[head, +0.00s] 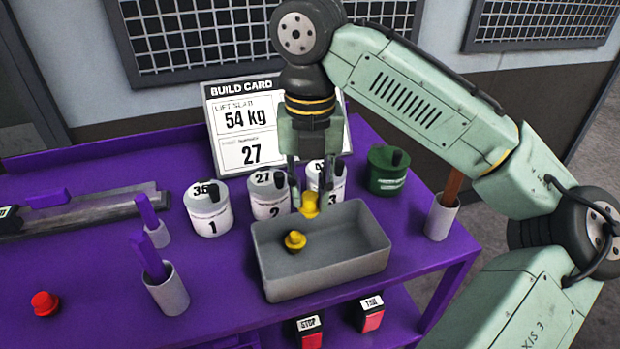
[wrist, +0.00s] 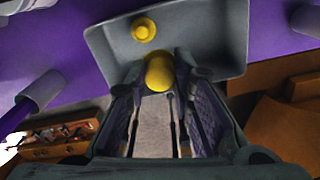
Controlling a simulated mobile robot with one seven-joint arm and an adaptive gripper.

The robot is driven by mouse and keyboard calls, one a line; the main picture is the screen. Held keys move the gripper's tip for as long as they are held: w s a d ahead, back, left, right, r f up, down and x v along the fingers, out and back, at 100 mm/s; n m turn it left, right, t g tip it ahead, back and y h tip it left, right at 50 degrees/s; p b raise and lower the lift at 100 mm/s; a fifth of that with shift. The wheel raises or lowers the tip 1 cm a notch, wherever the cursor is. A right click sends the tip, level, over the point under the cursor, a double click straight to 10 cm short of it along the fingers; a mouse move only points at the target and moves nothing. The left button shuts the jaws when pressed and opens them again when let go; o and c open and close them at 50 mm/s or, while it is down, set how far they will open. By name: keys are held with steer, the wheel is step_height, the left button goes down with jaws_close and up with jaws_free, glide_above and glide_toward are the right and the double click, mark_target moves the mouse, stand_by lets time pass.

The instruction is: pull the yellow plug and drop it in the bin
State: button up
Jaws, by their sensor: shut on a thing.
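My gripper (head: 308,193) points down and is shut on a yellow plug (head: 309,206). It holds the plug over the back part of the grey bin (head: 330,283), in front of the white castings. In the wrist view the held plug (wrist: 160,73) sits between the fingertips, with the bin (wrist: 103,45) beyond it. A second yellow plug (head: 295,240) lies inside the bin; it also shows in the wrist view (wrist: 144,29). White castings marked 1 (head: 208,215), 2 (head: 264,202) and 3 (head: 335,172) stand behind the bin. The gripper partly hides casting 3.
A green casting (head: 387,177) stands at the right of the row. Cups with purple handles (head: 165,293) are left of the bin, and another cup (head: 441,218) is at right. A red plug (head: 45,303) lies far left. The build card (head: 245,125) stands behind.

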mark_target(310, 216)
steer(key=shift+f+b, duration=2.6)
steer(key=shift+f, duration=0.2)
steer(key=o, duration=1)
steer(key=shift+r, duration=0.1)
step_height(310, 216, up, 12)
steer(key=shift+s, duration=0.1)
